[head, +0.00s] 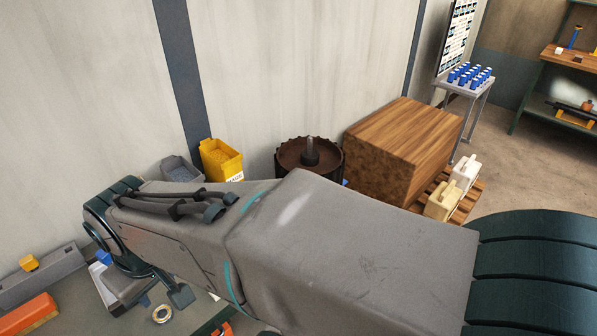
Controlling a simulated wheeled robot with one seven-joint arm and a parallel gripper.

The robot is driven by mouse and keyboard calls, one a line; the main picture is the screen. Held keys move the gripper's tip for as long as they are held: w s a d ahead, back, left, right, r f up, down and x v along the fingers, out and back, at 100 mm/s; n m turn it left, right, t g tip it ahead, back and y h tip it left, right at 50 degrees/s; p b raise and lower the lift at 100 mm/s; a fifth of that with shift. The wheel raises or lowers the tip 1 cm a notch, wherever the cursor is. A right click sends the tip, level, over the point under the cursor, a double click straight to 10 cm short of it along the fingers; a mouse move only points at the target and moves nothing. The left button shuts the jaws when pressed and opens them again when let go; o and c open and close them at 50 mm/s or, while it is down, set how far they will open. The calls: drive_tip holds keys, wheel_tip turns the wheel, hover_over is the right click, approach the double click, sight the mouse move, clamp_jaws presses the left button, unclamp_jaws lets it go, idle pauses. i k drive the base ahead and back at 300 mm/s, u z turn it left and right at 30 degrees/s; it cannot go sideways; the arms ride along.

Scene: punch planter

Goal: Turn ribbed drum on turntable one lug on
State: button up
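A dark brown round drum with a toothed rim and a grey post at its centre (293,155) stands near the wall, behind my arm. It may be the ribbed drum; my arm hides its lower part, and I cannot make out a turntable under it. My arm crosses the picture from the right edge to the lower left. Its end, with my gripper (162,298), points down at the lower left, over a work surface and apart from the brown drum. The fingers are small and partly hidden, so their opening is unclear.
A yellow bin (221,160) and a grey bin (181,170) stand by the wall. A large wooden block (405,145) and cream jugs (453,190) sit right of the drum. An orange block (28,315) and a tape roll (162,314) lie at lower left. Floor is clear at right.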

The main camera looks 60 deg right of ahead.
sight(318, 155)
drive_tip(key=k, duration=0.2)
drive_tip(key=z, duration=3.2)
drive_tip(key=k, duration=0.85)
drive_tip(key=u, duration=0.8)
drive_tip(key=i, duration=0.5)
drive_tip(key=k, duration=0.6)
drive_tip(key=z, duration=0.55)
drive_tip(key=i, duration=0.9)
drive_tip(key=z, duration=0.25)
